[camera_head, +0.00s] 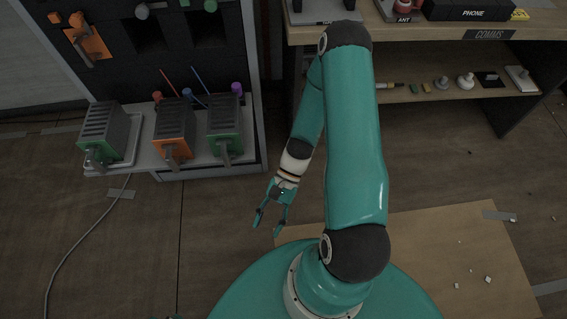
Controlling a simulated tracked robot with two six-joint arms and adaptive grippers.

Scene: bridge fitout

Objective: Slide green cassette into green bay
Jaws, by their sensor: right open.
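Two dark cassettes with green fronts and grey handles are on the grey shelf of the rack: one at the left end (103,130), one at the right (226,129). A similar orange cassette (174,130) stands between them. The dark rack panel above has two dark openings, a left one (148,38) and a right one (205,28). A small green knob (210,5) is above the right opening; I cannot tell for sure which bay is the green one. My right gripper (268,226) is open and empty over the floor, in front and right of the shelf, apart from the cassettes. My left gripper is out of view.
An orange part (88,40) sits on the panel's left side. Red, blue and purple pegs stand behind the cassettes. A cable (75,245) runs over the floor at the left. A wooden COMMS bench (430,38) with small items is at the back right.

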